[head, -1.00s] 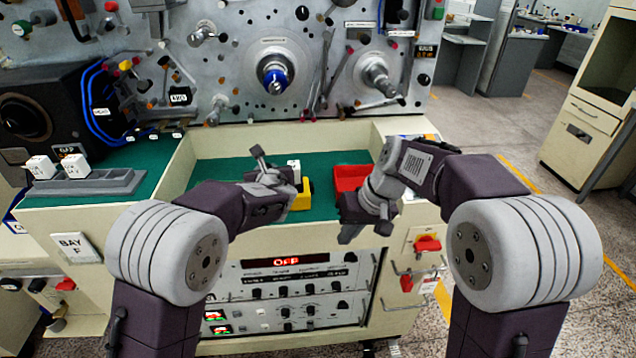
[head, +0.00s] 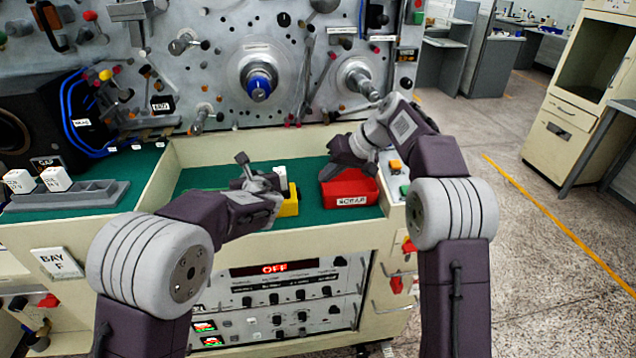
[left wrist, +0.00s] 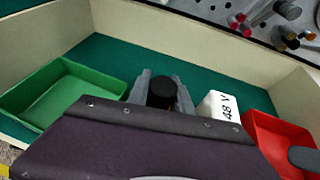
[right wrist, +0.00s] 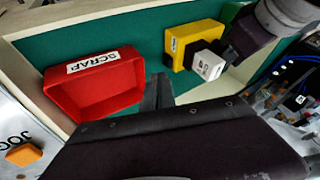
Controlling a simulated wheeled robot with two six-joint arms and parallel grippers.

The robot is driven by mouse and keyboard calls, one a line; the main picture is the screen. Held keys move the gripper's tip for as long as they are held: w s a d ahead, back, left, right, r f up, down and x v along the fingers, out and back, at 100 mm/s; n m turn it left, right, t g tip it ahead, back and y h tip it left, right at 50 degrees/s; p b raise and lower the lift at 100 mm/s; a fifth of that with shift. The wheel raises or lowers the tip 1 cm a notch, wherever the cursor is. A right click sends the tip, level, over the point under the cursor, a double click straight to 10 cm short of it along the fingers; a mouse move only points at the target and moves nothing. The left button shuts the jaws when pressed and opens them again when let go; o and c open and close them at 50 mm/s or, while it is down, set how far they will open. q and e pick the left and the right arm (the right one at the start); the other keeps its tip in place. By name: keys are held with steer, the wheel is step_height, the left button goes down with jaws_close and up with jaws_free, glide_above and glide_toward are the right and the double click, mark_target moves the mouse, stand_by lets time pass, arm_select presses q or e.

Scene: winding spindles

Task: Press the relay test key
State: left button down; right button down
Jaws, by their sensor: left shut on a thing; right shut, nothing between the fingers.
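A white block marked 48 V (left wrist: 222,106) stands beside my left gripper (left wrist: 158,92). In the right wrist view the block (right wrist: 207,66) is against a yellow box (right wrist: 183,44), which also shows in the head view (head: 291,207). The left fingers are shut on a black round knob (left wrist: 161,94); whether this is the test key I cannot tell. The knob's lower part is hidden by my wrist. My right gripper (right wrist: 160,88) is shut and empty, near the red SCRAP tray (right wrist: 92,112); in the head view it is above that tray's back left side (head: 345,165).
A green tray (left wrist: 65,98) lies on the green mat inside the cream-walled bench. An orange button (right wrist: 24,154) sits by a JOG label, right of the SCRAP tray in the head view. A knobbed panel (head: 215,60) rises behind. Some green mat near the trays is bare.

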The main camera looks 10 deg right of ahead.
arm_select(q)
steer(key=shift+f, duration=0.1)
arm_select(e)
steer(key=x, duration=0.9)
arm_select(q)
steer(key=shift+d, duration=0.1)
arm_select(e)
steer(key=shift+a, duration=0.8)
arm_select(q)
steer(key=shift+s+d, duration=0.1)
steer(key=shift+d, duration=0.05)
arm_select(e)
steer(key=shift+s+a+r, duration=0.1)
steer(key=shift+a, duration=0.15)
steer(key=shift+s+d+r, duration=0.1)
steer(key=shift+r, duration=0.2)
steer(key=v, duration=0.9)
steer(key=shift+d, duration=0.5)
